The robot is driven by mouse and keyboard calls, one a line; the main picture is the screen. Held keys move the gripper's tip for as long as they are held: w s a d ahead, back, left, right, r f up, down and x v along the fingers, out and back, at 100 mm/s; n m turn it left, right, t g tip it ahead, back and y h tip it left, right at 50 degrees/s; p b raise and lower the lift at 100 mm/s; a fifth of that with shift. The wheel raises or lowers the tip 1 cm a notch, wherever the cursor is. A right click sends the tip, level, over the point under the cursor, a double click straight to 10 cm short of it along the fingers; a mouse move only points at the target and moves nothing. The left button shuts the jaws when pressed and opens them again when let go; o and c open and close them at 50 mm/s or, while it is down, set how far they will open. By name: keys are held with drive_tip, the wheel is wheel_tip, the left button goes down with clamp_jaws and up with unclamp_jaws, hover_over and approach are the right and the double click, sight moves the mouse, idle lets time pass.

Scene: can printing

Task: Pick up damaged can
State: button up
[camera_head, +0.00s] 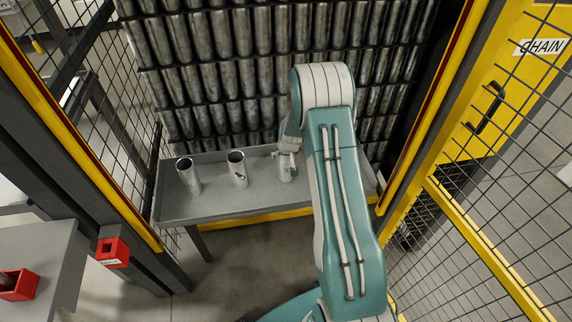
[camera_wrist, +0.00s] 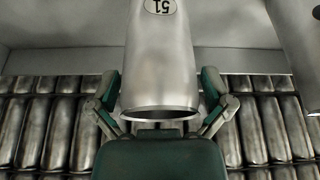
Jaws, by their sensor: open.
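Three silver cans stand upright on a grey table: a left can (camera_head: 189,176), a middle can (camera_head: 237,168) with a dark mark on its side, and a right can (camera_head: 286,168). My gripper (camera_head: 289,143) is at the right can's top. In the wrist view, my gripper (camera_wrist: 160,98) is open, with one finger on each side of a can (camera_wrist: 158,60) marked 51. I see no dent on the visible part of this can. A second can (camera_wrist: 295,40) shows at the right edge, outside the fingers.
The grey table (camera_head: 215,206) has a low rim and bare room in front of the cans. Stacked rows of metal cans (camera_head: 215,45) rise behind it. Yellow-framed mesh fencing stands on both sides. Red holders (camera_head: 113,252) are at the lower left.

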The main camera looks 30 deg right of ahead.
drive_tip(key=c, duration=0.5)
drive_tip(key=shift+c, duration=0.2)
